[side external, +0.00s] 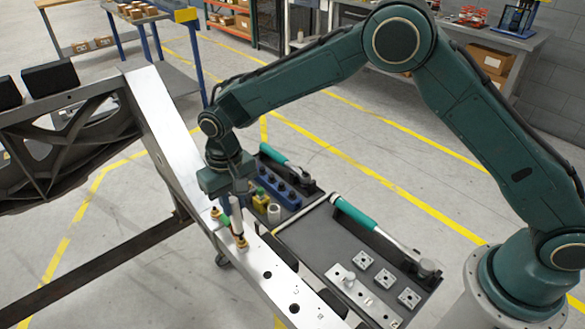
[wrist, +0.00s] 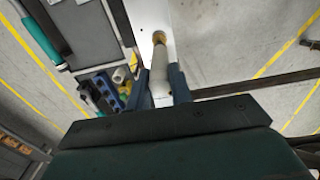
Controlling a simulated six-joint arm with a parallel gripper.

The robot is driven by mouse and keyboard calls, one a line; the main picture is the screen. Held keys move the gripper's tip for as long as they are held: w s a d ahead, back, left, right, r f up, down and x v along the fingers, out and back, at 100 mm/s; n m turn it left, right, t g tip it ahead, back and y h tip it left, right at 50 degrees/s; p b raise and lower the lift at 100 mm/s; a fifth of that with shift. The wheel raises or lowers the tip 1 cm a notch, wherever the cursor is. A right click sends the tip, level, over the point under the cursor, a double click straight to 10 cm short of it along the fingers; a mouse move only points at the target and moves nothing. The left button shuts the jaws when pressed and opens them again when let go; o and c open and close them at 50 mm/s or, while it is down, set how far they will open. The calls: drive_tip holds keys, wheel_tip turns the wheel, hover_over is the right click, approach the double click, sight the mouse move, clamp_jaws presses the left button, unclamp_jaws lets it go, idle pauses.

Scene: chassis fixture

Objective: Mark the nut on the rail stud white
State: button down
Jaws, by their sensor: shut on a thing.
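My gripper (side external: 232,197) points down over the silver rail (side external: 176,128). It is shut on a white paint marker (side external: 236,217), which is held nearly upright. In the wrist view the marker (wrist: 159,78) lies between the two dark blue fingers of my gripper (wrist: 160,82). Its far end overlaps a brass-coloured nut (wrist: 158,37) on the rail; the nut also shows in the side view (side external: 242,242). I cannot tell whether the tip touches it, and no white mark is clear. A second small brass-coloured piece (side external: 215,212) sits on the rail just behind the marker.
A dark tool cart (side external: 300,238) stands close beside the rail. Open rail with holes runs toward the front.

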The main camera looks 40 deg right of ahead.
drive_tip(key=shift+s, duration=0.55)
idle(0.4)
drive_tip(key=shift+w+f, duration=0.1)
drive_tip(key=shift+w, duration=0.45)
idle(0.6)
idle(0.3)
